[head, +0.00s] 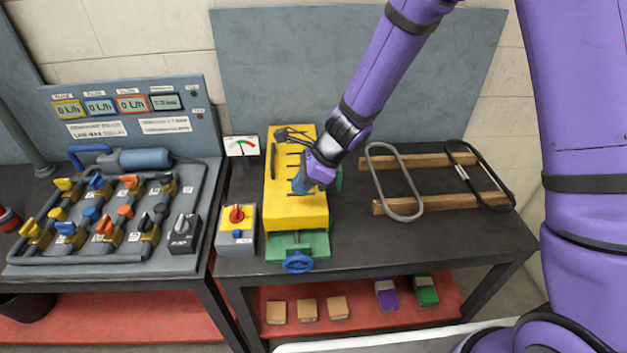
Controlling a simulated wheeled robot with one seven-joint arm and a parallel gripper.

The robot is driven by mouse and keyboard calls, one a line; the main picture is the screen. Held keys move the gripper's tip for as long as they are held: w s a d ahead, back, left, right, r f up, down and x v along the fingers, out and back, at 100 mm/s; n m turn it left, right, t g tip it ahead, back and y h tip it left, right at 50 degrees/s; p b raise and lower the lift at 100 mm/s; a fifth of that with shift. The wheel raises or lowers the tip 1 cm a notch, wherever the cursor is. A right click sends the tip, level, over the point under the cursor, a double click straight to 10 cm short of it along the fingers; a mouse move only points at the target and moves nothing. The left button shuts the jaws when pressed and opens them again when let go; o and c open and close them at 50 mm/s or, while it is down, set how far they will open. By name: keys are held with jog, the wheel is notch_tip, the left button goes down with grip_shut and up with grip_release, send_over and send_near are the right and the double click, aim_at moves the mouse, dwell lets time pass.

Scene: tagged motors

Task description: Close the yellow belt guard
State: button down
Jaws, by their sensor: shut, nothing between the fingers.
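The yellow belt guard (300,211) is a long slotted cover on a green machine base (316,243) on the dark bench. It appears to lie down over the base, but I cannot tell from this view whether it is fully seated. A dark bar-like handle (273,160) shows along its left side. My gripper (300,187) is shut and empty, with its blue fingertips over the middle of the guard's top. I cannot tell whether they touch it. My wrist and arm hide part of the guard's right side.
A blue handwheel (298,262) sits at the base's front. A control box with a red knob (237,214) stands left, with a gauge (241,146) behind it. Two belt loops (404,216) (507,192) lie on wooden slats at right. A valve panel (188,235) fills the left bench.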

aim_at(268, 216)
jog(key=shift+a+f+h, duration=0.5)
jog(key=shift+a+h, duration=0.05)
jog(key=shift+a, duration=0.3)
jog(key=shift+a+f+h, duration=0.45)
jog(key=shift+a+h, duration=0.1)
jog(key=shift+a, duration=0.3)
jog(key=shift+a+f+h, duration=1.1)
jog(key=shift+a+f, duration=0.1)
jog(key=shift+a, duration=0.15)
jog(key=shift+a+f+h, duration=0.5)
jog(key=shift+f, duration=0.15)
jog(key=shift+a+f, duration=0.5)
jog(key=shift+f, duration=0.3)
jog(key=shift+s+f, duration=0.1)
jog(key=shift+s+f, duration=0.15)
